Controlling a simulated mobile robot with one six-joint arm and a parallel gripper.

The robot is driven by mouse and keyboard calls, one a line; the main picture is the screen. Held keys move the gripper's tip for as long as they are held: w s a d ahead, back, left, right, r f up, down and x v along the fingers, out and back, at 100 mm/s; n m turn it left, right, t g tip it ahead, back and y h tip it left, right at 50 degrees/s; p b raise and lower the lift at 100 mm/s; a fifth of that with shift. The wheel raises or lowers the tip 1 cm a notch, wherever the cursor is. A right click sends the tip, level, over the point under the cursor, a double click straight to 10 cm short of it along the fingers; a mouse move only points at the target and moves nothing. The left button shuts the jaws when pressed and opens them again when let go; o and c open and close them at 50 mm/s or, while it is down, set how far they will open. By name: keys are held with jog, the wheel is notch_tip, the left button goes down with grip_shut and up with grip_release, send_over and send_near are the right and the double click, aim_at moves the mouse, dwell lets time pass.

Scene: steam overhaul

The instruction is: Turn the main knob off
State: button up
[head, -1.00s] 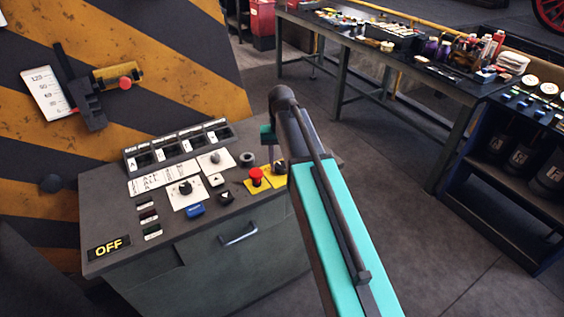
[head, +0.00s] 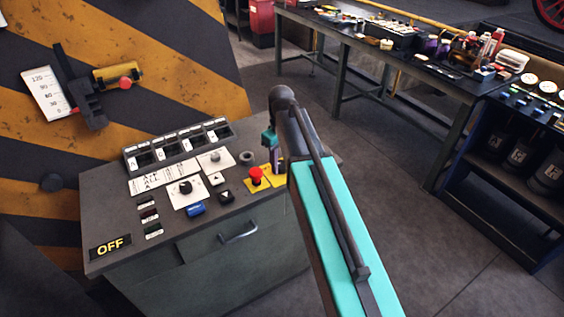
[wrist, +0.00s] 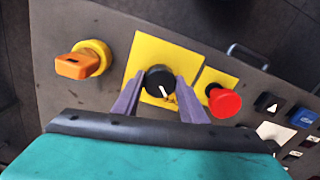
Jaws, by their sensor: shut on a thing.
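A round black knob (wrist: 158,80) with a white mark sits on a yellow plate (wrist: 160,57) in the wrist view. The mark points toward the lower right there. My gripper (wrist: 157,88) has its two purple fingers on either side of the knob and is shut on it. In the head view my gripper (head: 276,160) is at the console's right end and hides the knob.
A red mushroom button (wrist: 225,102) stands close beside the knob; it also shows in the head view (head: 257,174). An orange handle (wrist: 77,64) is on the knob's other side. The console (head: 110,210) carries several more buttons and dials.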

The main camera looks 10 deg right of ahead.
aim_at(281, 164)
jog(key=shift+w, duration=0.1)
dwell(0.3)
jog(key=o, duration=1.1)
jog(key=shift+c, duration=0.2)
jog(key=shift+r, duration=0.15)
notch_tip(281, 164, up, 14)
jog(key=b, duration=0.3)
jog(key=shift+f, duration=0.2)
